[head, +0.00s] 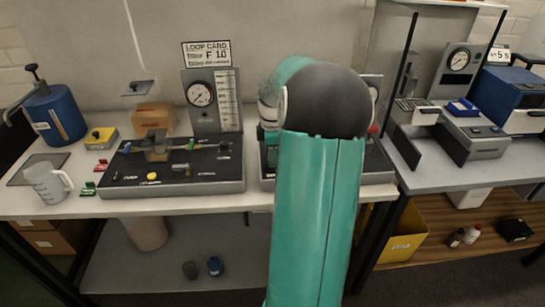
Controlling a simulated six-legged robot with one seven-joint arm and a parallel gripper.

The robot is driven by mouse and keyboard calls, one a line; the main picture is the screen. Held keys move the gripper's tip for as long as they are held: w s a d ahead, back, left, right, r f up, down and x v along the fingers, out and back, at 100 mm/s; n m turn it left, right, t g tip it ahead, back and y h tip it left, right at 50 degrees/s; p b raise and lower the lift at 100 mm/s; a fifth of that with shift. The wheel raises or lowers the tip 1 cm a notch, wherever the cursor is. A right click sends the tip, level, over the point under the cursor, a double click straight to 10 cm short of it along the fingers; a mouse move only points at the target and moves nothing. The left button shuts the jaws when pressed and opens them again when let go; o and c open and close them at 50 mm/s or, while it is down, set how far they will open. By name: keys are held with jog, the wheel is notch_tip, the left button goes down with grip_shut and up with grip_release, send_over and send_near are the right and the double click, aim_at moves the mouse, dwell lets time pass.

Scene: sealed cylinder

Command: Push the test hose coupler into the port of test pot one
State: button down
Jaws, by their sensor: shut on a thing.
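My gripper is not in view; my own teal arm stands in front of the middle of the bench and hides what its end holds or touches. I cannot make out the test hose coupler. No port or label for test pot one can be read. A dark test panel (215,177) with small fittings and a yellow knob (152,177) lies left of my arm. A second dark panel (376,168) is mostly hidden behind my arm.
A round gauge (200,94) stands behind the left panel. A blue pump vessel (55,115), a clear jug (46,182) and a yellow box (101,138) are at the left. The right bench holds another gauge unit (456,68) and blue case (508,92).

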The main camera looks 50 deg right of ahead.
jog(key=shift+r, duration=2.75)
jog(key=shift+s, duration=0.15)
